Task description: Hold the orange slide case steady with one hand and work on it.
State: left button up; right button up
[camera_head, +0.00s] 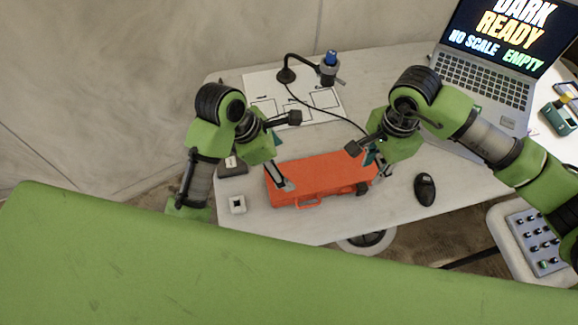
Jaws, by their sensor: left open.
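The orange slide case (325,173) lies closed on the white table, its handle (309,203) toward the front edge. My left gripper (289,152) is open over the case's left end. One fingertip is behind the case and the other is over its front left part. My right gripper (359,167) is at the case's right end, with one dark fingertip near the back edge. Its other finger is partly hidden, so I cannot tell whether it grips the case.
A marked white sheet (265,88) and a stand with a black arm (286,75) are behind the case. A black mouse (425,189) and a laptop (484,84) are to the right.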

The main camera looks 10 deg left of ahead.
aim_at(298, 177)
pick_arm(q)
jog(key=x, duration=1.3)
jog(key=shift+f, duration=0.2)
jog(key=c, duration=1.3)
jog(key=shift+c, duration=0.2)
pick_arm(e)
grip_shut()
jog(key=w+d+m+g+y, duration=0.1)
jog(key=w+d+y, duration=0.3)
jog(key=d, duration=0.6)
jog(key=shift+w+d+m+g, duration=0.2)
jog(key=shift+w+m+g, duration=0.1)
jog(key=shift+w+g, duration=0.15)
